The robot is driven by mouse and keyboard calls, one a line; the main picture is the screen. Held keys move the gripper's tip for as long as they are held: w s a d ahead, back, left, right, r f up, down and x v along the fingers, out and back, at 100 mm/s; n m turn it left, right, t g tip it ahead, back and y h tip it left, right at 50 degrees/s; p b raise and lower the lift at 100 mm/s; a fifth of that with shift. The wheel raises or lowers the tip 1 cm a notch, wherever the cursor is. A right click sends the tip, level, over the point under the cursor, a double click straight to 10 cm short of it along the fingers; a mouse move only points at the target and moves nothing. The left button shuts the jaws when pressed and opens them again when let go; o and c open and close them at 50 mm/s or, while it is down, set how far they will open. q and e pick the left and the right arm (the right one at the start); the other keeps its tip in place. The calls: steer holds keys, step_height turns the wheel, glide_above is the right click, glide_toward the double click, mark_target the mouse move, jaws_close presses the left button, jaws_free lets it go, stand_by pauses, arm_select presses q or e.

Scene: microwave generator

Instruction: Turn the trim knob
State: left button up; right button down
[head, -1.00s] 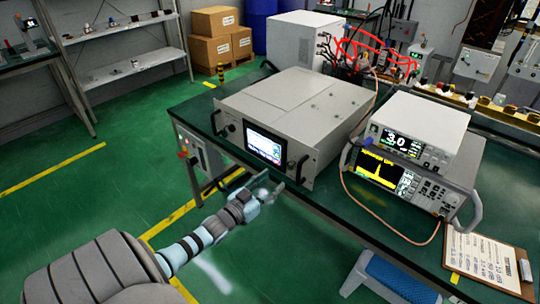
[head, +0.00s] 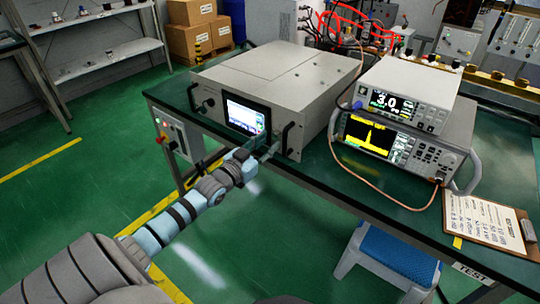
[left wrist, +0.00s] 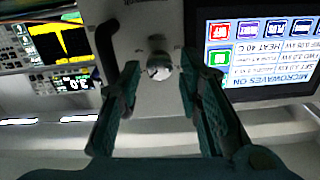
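The microwave generator (head: 290,95) is a light grey box on the green table, with a lit screen (head: 243,117) and handles on its front. In the left wrist view, the round silver trim knob (left wrist: 159,66) sits on the panel beside the screen (left wrist: 262,50). My left gripper (left wrist: 160,78) is open, its two fingers on either side of the knob with gaps visible. Whether the tips reach the knob's depth I cannot tell. In the head view, my left gripper (head: 262,152) is at the panel's right part and hard to make out. My right gripper is not in view.
Two stacked instruments (head: 405,95) with displays stand right of the generator. A front handle (left wrist: 105,50) is close beside my left finger. A clipboard (head: 488,222) lies at the table's right, and a blue stool (head: 388,262) stands below the edge.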

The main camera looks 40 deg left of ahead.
arm_select(q)
steer(key=shift+w+f+b, duration=0.15)
steer(key=shift+w+b, duration=0.55)
steer(key=shift+b, duration=0.05)
steer(key=shift+w, duration=0.25)
steer(key=shift+r, duration=0.2)
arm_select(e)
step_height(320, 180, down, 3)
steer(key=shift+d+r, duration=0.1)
arm_select(q)
jaws_close()
steer(key=shift+n, duration=0.3)
jaws_free()
